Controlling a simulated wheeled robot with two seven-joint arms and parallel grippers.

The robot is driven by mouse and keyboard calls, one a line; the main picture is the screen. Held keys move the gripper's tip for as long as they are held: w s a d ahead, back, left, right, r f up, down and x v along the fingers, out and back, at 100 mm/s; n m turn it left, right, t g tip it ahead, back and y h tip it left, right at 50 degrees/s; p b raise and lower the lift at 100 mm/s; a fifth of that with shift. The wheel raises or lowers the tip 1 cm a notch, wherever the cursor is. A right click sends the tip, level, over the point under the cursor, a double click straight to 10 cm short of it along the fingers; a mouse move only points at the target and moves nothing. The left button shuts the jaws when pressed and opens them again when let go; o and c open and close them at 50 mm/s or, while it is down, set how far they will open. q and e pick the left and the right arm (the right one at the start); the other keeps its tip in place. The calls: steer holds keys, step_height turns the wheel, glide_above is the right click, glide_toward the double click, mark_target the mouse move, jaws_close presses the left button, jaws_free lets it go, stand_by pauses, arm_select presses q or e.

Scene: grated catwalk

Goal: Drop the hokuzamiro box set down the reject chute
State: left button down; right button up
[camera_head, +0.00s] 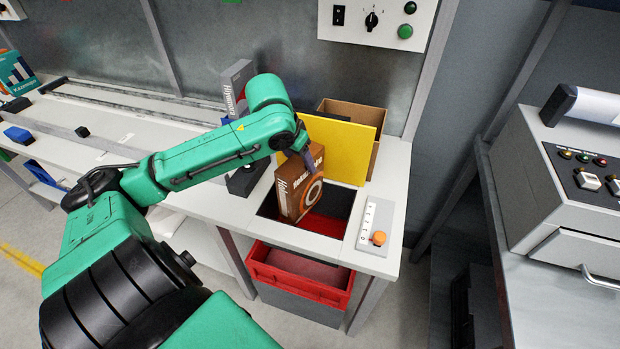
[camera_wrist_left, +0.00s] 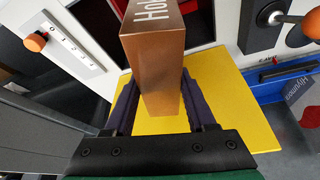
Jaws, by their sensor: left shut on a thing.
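The hokuzamiro box set (camera_head: 303,186) is a brown box with white lettering and an orange and white ring. My left gripper (camera_head: 300,158) is shut on its upper part and holds it upright over the reject chute opening (camera_head: 330,222). In the left wrist view the brown box (camera_wrist_left: 153,60) stands between the two dark fingers (camera_wrist_left: 160,104). The chute is a dark rectangular hole in the white table, with a yellow panel (camera_head: 345,150) standing behind it. The box's lower end is at the opening; its exact depth is unclear. My right gripper is not in view.
A red bin (camera_head: 300,275) stands below the opening. A panel with an orange knob (camera_head: 378,238) lies to the right of the chute. A grey box (camera_head: 238,88) stands behind my arm, and a cardboard box (camera_head: 352,111) is behind the yellow panel.

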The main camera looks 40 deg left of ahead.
arm_select(q)
steer(key=shift+f, duration=0.35)
steer(key=shift+r, duration=0.15)
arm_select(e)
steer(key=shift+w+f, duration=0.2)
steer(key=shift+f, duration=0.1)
arm_select(q)
steer(key=shift+c, duration=0.7)
jaws_free()
steer(key=p+v, duration=0.1)
steer(key=v, duration=1.3)
steer(key=shift+s+r, duration=0.2)
steer(key=shift+s, duration=0.05)
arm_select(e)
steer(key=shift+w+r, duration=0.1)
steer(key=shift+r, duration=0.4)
